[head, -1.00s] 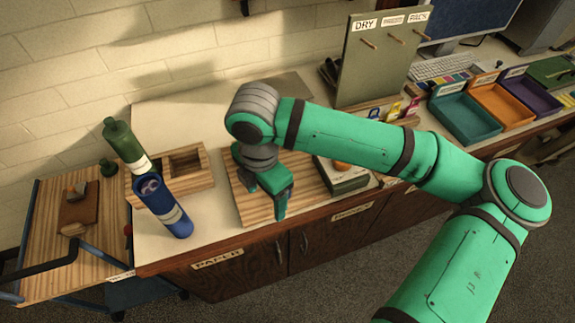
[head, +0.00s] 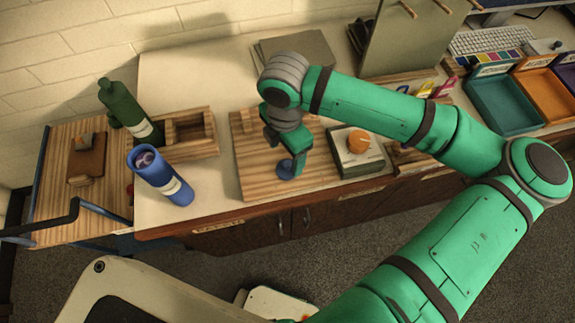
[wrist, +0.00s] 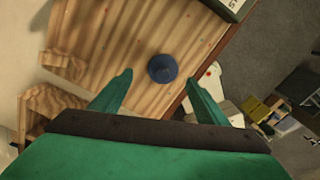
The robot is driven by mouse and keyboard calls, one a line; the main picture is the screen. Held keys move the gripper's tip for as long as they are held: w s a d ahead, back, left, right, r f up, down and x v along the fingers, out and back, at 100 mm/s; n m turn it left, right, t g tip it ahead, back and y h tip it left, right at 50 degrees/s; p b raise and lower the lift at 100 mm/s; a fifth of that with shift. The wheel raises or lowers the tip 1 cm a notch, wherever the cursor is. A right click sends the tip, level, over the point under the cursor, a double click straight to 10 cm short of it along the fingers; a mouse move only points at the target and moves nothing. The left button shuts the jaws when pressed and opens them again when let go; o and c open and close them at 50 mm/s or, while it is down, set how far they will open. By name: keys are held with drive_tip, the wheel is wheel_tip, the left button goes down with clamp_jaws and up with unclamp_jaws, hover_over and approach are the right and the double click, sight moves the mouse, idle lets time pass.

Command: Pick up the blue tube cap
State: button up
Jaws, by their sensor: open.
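The blue tube cap (head: 285,168) is a small, round, dark blue piece lying on the striped wooden board. In the wrist view the cap (wrist: 162,68) shows whole, ahead of and between the two fingertips. My gripper (head: 291,163) points down at the board, right over or beside the cap; the head view does not show the exact gap. In the wrist view my gripper (wrist: 158,80) has its green fingers spread, with nothing held between them. A blue tube (head: 160,176) with an open top stands at the counter's left front.
A dark green bottle (head: 130,112) stands behind the blue tube, by a wooden compartment box (head: 205,148). A box with an orange knob-like piece (head: 357,140) is right of my gripper. The striped board (head: 250,180) is clear around the cap.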

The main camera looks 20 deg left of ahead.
sight(287, 164)
drive_tip(key=f, duration=0.4)
drive_tip(key=shift+s+d+f, duration=0.2)
drive_tip(key=shift+d+f, duration=0.05)
drive_tip(key=shift+f, duration=0.15)
drive_tip(key=c, duration=1.1)
